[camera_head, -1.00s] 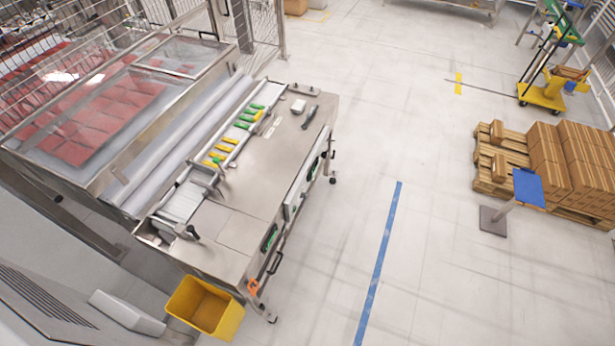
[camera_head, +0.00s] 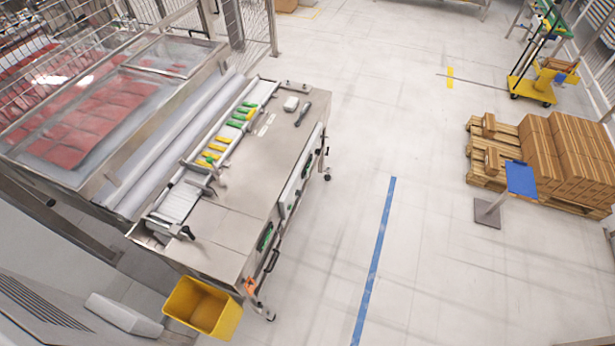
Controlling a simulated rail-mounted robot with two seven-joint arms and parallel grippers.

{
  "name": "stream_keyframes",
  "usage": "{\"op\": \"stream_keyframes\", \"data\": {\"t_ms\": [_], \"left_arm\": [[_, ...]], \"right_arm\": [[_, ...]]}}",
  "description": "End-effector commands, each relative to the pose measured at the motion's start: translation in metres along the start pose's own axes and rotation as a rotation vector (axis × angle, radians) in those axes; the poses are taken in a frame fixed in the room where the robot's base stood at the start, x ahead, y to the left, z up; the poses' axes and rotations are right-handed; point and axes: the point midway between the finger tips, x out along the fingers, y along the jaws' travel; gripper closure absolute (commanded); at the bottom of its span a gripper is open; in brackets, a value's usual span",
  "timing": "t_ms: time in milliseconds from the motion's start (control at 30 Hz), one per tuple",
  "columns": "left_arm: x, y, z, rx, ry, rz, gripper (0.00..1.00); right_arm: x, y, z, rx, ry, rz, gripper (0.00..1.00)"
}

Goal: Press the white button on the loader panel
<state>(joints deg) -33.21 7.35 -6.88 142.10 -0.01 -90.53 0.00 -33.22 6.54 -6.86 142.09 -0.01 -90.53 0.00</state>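The stainless steel loader machine (camera_head: 232,205) stands at the left of the head view, with a flat worktop and a roller strip. Its front side carries panels and fittings, including a pale panel (camera_head: 287,201) and a green part (camera_head: 265,238). I cannot make out a white button at this size. A small white block (camera_head: 290,103) and a dark bar-shaped item (camera_head: 303,114) lie on the worktop. Several green and yellow pieces (camera_head: 221,147) sit along the strip. Neither of my grippers is in view.
A yellow bin (camera_head: 203,307) stands at the loader's near end. Stacked cartons on a wooden pallet (camera_head: 484,180), a blue-topped stand (camera_head: 520,178) and a yellow cart (camera_head: 532,91) are at the right. Open floor with a blue line (camera_head: 375,260) lies between.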

Motion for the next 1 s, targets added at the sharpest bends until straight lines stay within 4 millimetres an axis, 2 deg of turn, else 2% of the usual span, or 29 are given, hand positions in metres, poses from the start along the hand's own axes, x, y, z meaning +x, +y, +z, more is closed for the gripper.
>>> {"op": "stream_keyframes", "data": {"t_ms": [67,500,1000], "left_arm": [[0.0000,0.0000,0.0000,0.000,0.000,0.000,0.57],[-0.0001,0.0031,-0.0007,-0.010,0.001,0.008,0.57],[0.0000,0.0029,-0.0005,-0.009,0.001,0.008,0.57]], "right_arm": [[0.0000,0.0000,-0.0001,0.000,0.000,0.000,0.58],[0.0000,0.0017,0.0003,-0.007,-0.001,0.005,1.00],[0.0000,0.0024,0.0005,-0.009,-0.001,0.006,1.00]]}}
